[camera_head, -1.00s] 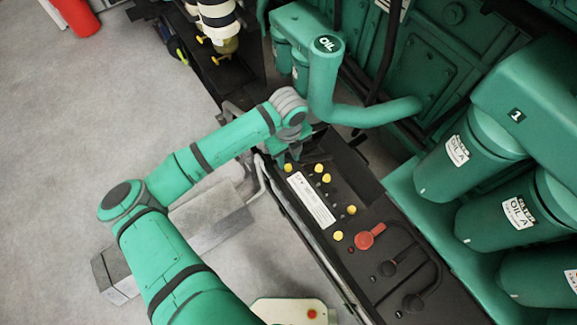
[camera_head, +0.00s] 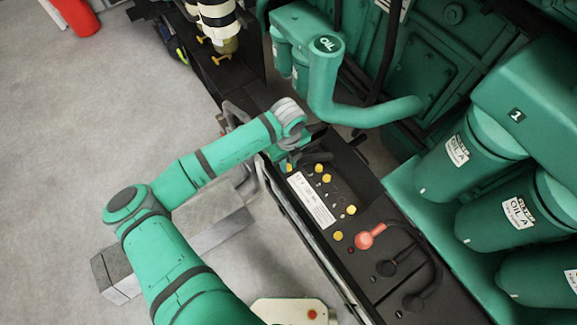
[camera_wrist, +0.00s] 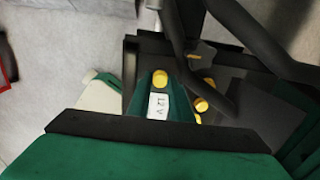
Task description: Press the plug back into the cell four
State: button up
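The black battery (camera_head: 345,185) shows in the head view with a white label (camera_head: 312,200) and yellow plugs along its top. Plugs show near my gripper (camera_head: 288,167), behind the label (camera_head: 326,178), and towards the terminal end (camera_head: 351,210). My gripper (camera_head: 290,157) points down over the battery's far left end, its fingertips close to the nearest plug. In the wrist view, a yellow plug (camera_wrist: 160,78) appears at the tip of the green fingers, with more plugs (camera_wrist: 201,104) to the right. Whether it is gripped or seated, and the finger gap, I cannot tell.
A thick green pipe (camera_head: 328,85) marked OIL stands close beside my wrist. A red terminal cap (camera_head: 366,239) and black cables (camera_head: 435,260) lie at the battery's near end. Green oil filters (camera_head: 515,215) stand to the right. Open floor (camera_head: 100,120) is at left.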

jog(key=shift+r, duration=0.1)
jog(key=shift+r, duration=1.95)
